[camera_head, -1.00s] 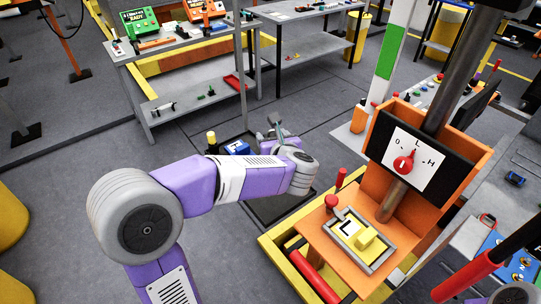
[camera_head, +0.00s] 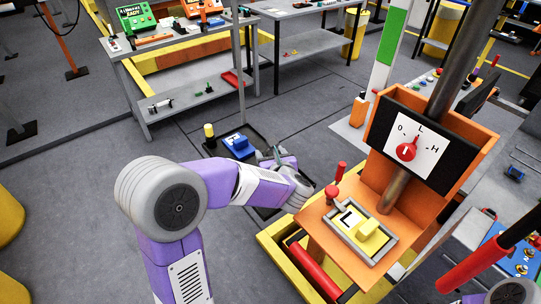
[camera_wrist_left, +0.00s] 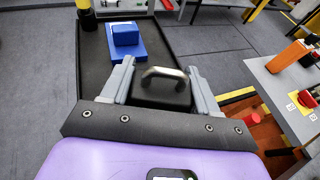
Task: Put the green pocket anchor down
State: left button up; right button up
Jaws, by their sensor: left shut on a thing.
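My left gripper (camera_head: 275,155) is over the dark tray, beside the orange stand. In the left wrist view, its two grey fingers (camera_wrist_left: 160,88) are shut on a black block (camera_wrist_left: 160,96) with a curved metal handle on top. No green shows on this block, so I cannot tell from its colour whether it is the green pocket anchor. Its underside is hidden, and I cannot tell whether it touches the tray. My right gripper is not in view.
The dark tray (camera_wrist_left: 92,72) also carries a blue block (camera_head: 238,146) and a yellow-topped post (camera_head: 209,131). The orange stand (camera_head: 440,200) with a red dial is to the right. A grey workbench (camera_head: 190,75) stands behind. Bare floor lies left of the tray.

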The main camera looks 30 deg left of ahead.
pick_arm(q)
jog(key=shift+f, duration=0.15)
jog(key=o, duration=1.2)
jog(key=shift+o, duration=0.2)
jog(key=shift+r, duration=0.2)
jog(key=v, duration=1.2)
jog(key=shift+p, duration=0.35)
jog(key=shift+f, duration=0.1)
